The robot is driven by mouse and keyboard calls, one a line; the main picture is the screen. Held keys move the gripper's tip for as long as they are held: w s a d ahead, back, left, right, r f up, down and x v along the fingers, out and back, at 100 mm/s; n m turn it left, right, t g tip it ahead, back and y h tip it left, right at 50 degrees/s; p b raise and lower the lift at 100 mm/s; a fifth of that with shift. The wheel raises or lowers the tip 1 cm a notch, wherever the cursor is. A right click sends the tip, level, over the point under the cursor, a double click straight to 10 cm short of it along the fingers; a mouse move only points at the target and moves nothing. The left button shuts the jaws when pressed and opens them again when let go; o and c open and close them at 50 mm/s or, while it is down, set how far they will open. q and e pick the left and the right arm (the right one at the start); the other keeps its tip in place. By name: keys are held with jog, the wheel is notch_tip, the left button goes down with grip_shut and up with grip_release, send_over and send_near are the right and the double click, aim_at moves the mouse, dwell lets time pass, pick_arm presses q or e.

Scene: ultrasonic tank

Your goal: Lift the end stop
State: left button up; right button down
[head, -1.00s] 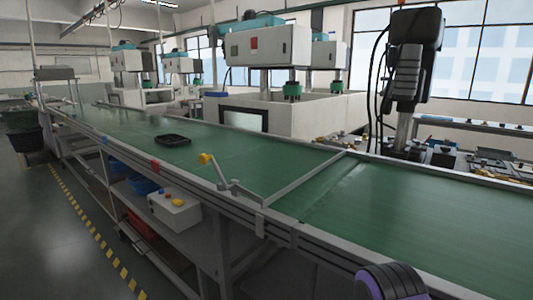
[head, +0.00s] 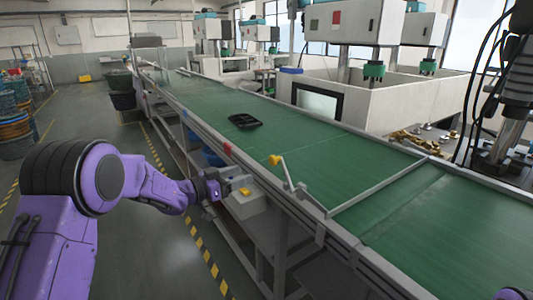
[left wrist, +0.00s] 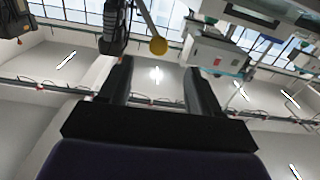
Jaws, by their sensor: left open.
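The end stop (head: 380,187) is a pale metal bar lying low across the green conveyor belt. A bent lever (head: 287,173) with a yellow knob (head: 275,160) rises from the near rail at the bar's near end. My left gripper (head: 232,182) is outside the rail, left of and a little below the knob, apart from it. In the left wrist view, the two fingers (left wrist: 160,82) are spread with nothing between them. The knob (left wrist: 158,46) and its rod show beyond the fingertips. My right gripper is not in view.
A black tray (head: 244,121) lies on the belt (head: 300,145) further back. A grey control box (head: 246,203) with a yellow part sits below the rail, close to my left gripper. White machines stand behind the belt.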

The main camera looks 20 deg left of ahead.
aim_at(271, 161)
pick_arm(q)
jog(key=shift+m, duration=0.3)
jog(key=p+x, duration=0.1)
jog(key=x, duration=0.2)
jog(key=r+p+x, duration=0.1)
jog(key=x, duration=0.2)
jog(key=p+x, duration=0.1)
jog(key=x, duration=0.2)
jog(key=shift+w+d+r, duration=0.15)
jog(key=shift+w, duration=0.15)
jog(key=shift+w+d, duration=0.2)
jog(key=shift+w, duration=0.1)
grip_shut()
